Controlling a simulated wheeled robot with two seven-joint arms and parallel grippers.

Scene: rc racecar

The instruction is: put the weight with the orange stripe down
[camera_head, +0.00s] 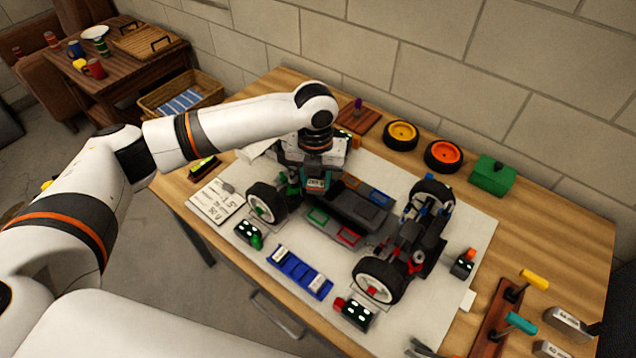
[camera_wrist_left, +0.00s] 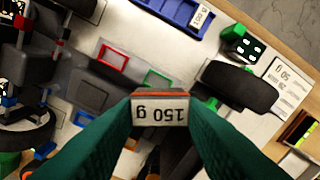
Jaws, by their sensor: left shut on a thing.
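The weight with the orange stripe (camera_wrist_left: 160,111) is a small block marked 150 g, held between the green fingers of my left gripper (camera_wrist_left: 161,100). In the head view my left gripper (camera_head: 312,172) hangs above the left end of the racecar (camera_head: 345,208), and the weight's label (camera_head: 316,184) shows at its tip. The weight looks raised above the car; the exact gap is hard to judge. The car's deck has a red frame (camera_head: 348,236), a green frame (camera_head: 318,216) and a blue frame (camera_head: 380,197). My right gripper is not in view.
A blue tray (camera_head: 300,272) with labelled weights lies in front of the car. Small scale-like boxes stand by the wheels. A yellow wheel (camera_head: 401,135), an orange wheel (camera_head: 443,155) and a green box (camera_head: 491,176) line the back. Tools stand at the right.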

